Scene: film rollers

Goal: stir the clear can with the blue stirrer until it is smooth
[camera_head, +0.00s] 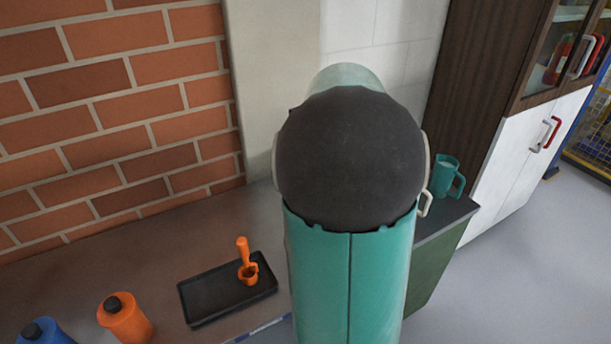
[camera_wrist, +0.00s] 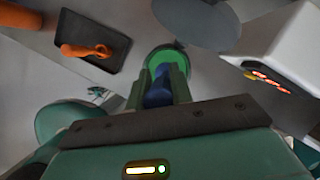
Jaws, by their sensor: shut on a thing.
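In the wrist view my gripper (camera_wrist: 159,88) has green fingers, shut on the blue stirrer (camera_wrist: 158,94). The stirrer shows as a blue piece between the fingers. Just beyond the fingertips is a round can with a green rim (camera_wrist: 166,52). The stirrer's far end overlaps the can's opening, but I cannot tell how deep it is. The can's wall and contents are mostly hidden by the fingers. In the head view my own arm blocks the middle, hiding gripper, stirrer and can.
A black tray (camera_head: 203,305) holds an orange tool (camera_head: 244,259). An orange bottle (camera_head: 125,318) and a blue bottle (camera_head: 45,333) stand to its left. A teal mug (camera_head: 445,176) sits at right. A white device (camera_wrist: 285,50) with lit digits and a grey disc (camera_wrist: 196,20) stand close to the can.

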